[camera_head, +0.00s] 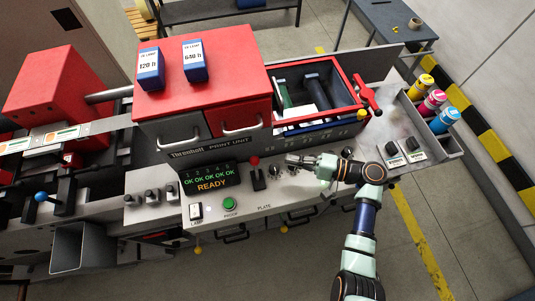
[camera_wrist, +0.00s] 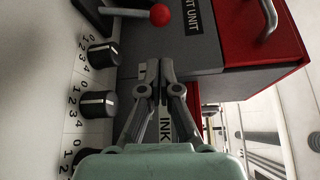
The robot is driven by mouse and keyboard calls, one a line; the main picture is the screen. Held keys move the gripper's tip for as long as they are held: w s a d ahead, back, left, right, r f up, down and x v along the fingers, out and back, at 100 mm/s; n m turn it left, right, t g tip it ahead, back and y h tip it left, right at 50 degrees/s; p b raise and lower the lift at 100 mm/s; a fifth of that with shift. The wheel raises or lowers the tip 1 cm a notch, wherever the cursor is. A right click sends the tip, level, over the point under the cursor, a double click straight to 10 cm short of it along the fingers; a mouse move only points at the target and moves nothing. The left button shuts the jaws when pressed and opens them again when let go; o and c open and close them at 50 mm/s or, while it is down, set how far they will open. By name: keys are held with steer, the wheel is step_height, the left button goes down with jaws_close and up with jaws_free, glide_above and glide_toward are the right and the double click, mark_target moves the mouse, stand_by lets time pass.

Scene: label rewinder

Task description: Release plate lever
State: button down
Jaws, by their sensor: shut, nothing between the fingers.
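A lever with a red ball knob (camera_head: 255,161) stands on the front panel of the print unit, right of the READY display and above the printed word PLATE. In the wrist view, the red-knobbed lever (camera_wrist: 159,15) shows at the top, its metal rod running left. My gripper (camera_head: 289,158) is right of the lever in the head view, over the panel. In the wrist view, my gripper (camera_wrist: 160,64) has its fingertips together, empty, below the red knob and apart from it. The base of the lever is partly cut off in the wrist view.
Black dials (camera_wrist: 98,104) line the panel beside my gripper. The red-fronted print unit drawer with a metal handle (camera_head: 241,130) rises behind the lever. A green button (camera_head: 230,203) and a lamp switch (camera_head: 196,212) sit lower left. An open red ink tray (camera_head: 351,101) is above right.

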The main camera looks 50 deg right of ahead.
mark_target(256, 169)
steer(key=p+x, duration=0.1)
steer(key=x, duration=0.8)
steer(key=shift+w+a, duration=0.2)
steer(key=shift+w, duration=0.15)
steer(key=shift+a, duration=0.15)
